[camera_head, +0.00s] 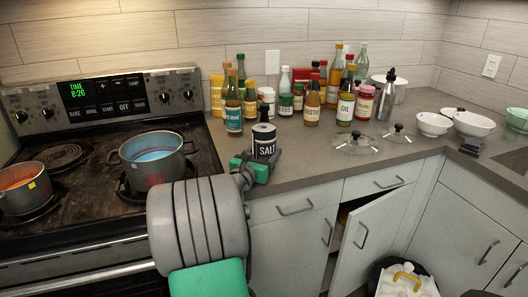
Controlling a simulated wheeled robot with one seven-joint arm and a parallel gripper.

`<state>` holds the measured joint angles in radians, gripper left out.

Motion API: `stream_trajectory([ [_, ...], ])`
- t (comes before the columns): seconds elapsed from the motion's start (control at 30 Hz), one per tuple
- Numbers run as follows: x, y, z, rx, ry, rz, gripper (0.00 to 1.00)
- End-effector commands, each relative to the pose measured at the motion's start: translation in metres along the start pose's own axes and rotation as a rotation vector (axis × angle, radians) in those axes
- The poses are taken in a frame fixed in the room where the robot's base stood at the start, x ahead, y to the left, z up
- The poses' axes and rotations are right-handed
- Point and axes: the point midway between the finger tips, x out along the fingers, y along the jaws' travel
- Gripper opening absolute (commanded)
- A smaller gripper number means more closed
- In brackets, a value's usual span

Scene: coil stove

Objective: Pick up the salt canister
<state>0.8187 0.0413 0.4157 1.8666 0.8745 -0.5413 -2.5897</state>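The salt canister (265,138) is dark with a white "SALT" label and stands upright at the counter's edge, just right of the stove. My gripper (262,164) is right at the canister's lower part, with a green part in front of it and a dark part along its lower right side. The canister's base is hidden behind my gripper. I cannot tell whether the fingers are closed around the canister or only beside it.
Several bottles and jars (312,104) crowd the counter behind the canister. Two glass lids (355,145) lie to the right, with white bowls (472,124) beyond. A blue-filled pot (152,157) is on the stove to the left. A cabinet door (372,235) hangs open below.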

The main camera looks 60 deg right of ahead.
Motion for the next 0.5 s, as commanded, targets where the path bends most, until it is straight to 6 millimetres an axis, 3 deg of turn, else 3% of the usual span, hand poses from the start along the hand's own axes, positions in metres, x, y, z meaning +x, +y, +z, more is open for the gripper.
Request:
stream_trajectory([
  [0.5,-0.0001,0.0000,-0.0003,0.000,0.001,0.000,0.00],
])
